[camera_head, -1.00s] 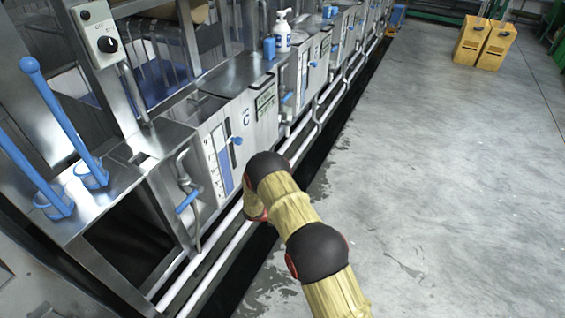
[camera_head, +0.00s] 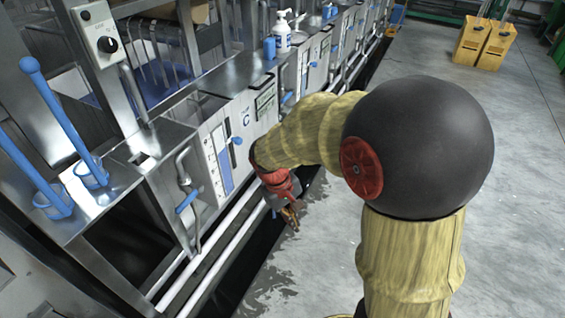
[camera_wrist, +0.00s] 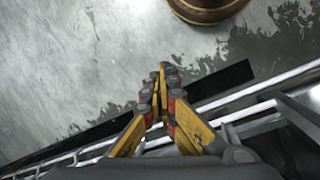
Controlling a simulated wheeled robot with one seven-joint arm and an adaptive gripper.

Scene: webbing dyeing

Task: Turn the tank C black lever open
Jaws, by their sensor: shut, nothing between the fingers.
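The tank marked C (camera_head: 246,118) is a steel unit in the row at the left, with a blue knob (camera_head: 236,140) on its front. A grey control box (camera_head: 88,16) on a post above this row carries a black rotary handle (camera_head: 107,45); I cannot tell if this is tank C's lever. I see no other clear black lever. My gripper (camera_head: 291,217) hangs low in front of tank C, apart from it and pointing down. In the wrist view its yellow fingers (camera_wrist: 160,75) are together and empty, above the floor and pipes.
White pipes (camera_head: 222,262) run low along the tanks beside a dark floor channel. Blue-handled rods (camera_head: 62,115) stand at the left. A blue-handled pipe valve (camera_head: 187,200) sticks out nearby. The grey floor (camera_head: 510,150) at the right is clear up to yellow bins (camera_head: 484,42).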

